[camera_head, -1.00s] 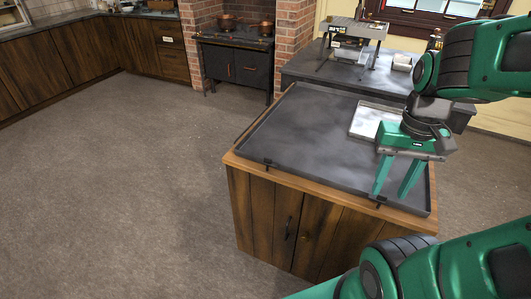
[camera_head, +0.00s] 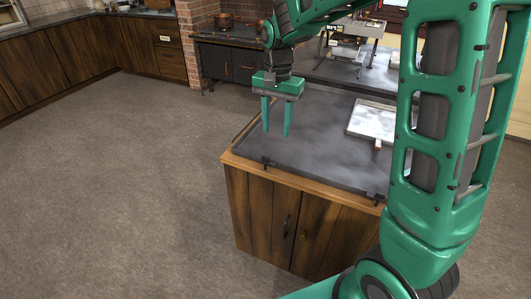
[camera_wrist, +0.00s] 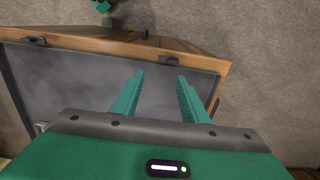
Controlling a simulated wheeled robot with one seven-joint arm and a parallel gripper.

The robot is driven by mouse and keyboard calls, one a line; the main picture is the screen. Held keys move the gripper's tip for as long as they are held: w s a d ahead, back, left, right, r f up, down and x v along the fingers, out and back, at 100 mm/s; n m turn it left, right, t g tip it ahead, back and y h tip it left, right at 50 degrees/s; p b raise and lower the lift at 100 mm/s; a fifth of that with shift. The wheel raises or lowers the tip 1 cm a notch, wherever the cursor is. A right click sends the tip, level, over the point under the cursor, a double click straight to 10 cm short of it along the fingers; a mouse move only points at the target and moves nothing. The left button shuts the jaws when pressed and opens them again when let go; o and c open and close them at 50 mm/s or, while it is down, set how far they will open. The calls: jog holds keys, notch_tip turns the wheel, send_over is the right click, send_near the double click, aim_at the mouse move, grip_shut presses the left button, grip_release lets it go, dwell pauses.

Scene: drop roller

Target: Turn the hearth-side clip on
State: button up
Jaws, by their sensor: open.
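A dark shallow tray top (camera_head: 330,165) covers the wooden cabinet island. Two small dark clips sit on its front edge. The left clip (camera_head: 265,161) is on the side nearer the brick hearth; it also shows in the wrist view (camera_wrist: 175,62). The other clip, partly behind my arm in the head view, shows in the wrist view (camera_wrist: 36,41). I cannot tell either clip's setting. My green gripper (camera_head: 276,133) points down above the tray's left part, open and empty, apart from the clips. In the wrist view its fingers (camera_wrist: 160,75) are spread.
A pale tray (camera_head: 372,122) lies at the tray top's right, with a small white and reddish item (camera_head: 377,145) beside it. Behind stands a dark table with a metal stand (camera_head: 352,45). A stove (camera_head: 228,60) sits in the brick hearth. The floor at left is clear.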

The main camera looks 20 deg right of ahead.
jog(key=f, duration=0.4)
jog(key=w+a+f, duration=0.1)
jog(key=f, duration=0.3)
jog(key=w+a+f, duration=0.1)
jog(key=f, duration=0.2)
jog(key=shift+a+f, duration=0.25)
jog(key=shift+f, duration=0.15)
grip_shut()
